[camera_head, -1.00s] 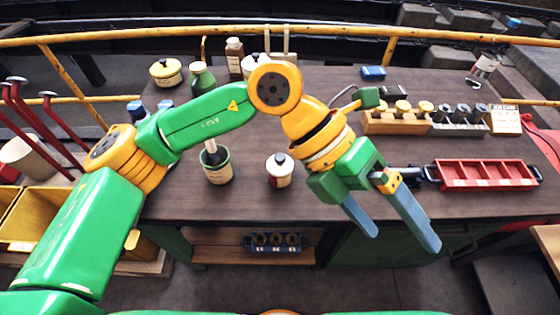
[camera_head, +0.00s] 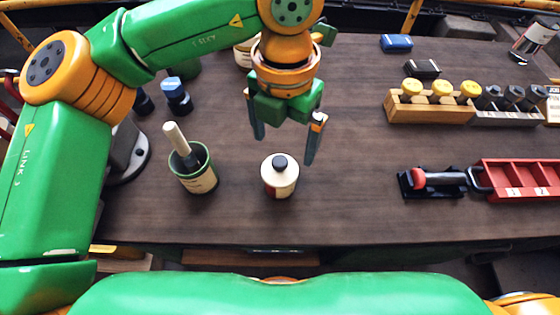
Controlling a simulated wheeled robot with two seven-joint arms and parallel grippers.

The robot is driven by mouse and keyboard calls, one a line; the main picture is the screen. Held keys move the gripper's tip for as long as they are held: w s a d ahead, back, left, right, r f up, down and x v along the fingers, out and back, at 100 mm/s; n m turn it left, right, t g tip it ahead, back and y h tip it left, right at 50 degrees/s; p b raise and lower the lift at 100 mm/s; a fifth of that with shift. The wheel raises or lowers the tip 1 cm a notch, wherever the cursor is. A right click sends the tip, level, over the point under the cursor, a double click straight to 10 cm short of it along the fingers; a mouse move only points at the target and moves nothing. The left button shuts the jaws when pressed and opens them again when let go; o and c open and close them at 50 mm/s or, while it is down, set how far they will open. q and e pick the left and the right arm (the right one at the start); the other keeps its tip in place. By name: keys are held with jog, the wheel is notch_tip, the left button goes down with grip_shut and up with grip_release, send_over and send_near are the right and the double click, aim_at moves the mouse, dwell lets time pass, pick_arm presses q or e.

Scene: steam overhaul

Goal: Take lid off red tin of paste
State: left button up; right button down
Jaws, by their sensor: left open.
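A small round tin (camera_head: 275,189) stands upright on the dark wooden bench. A little red shows on its side, below a cream lid (camera_head: 288,168) with a black knob (camera_head: 280,161). The lid sits on the tin. My left gripper (camera_head: 284,138) is open and empty, its two blue fingers pointing down. In the picture the fingertips are just above the tin, one to each side of the knob, apart from the lid. My right gripper is not in view.
A green pot (camera_head: 203,181) with a brush stands left of the tin. A wooden block (camera_head: 428,112) with yellow-topped pieces and a red compartment tray (camera_head: 525,178) lie to the right.

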aim_at(280, 160)
pick_arm(q)
jog(key=f+p, duration=0.1)
jog(key=f, duration=0.2)
jog(key=f+p, duration=0.1)
jog(key=f, duration=0.1)
jog(key=shift+s+a+f+p, duration=0.15)
jog(key=shift+a+f+p, duration=0.15)
jog(key=shift+a, duration=0.05)
jog(key=shift+f, duration=0.4)
jog(key=c, duration=1.1)
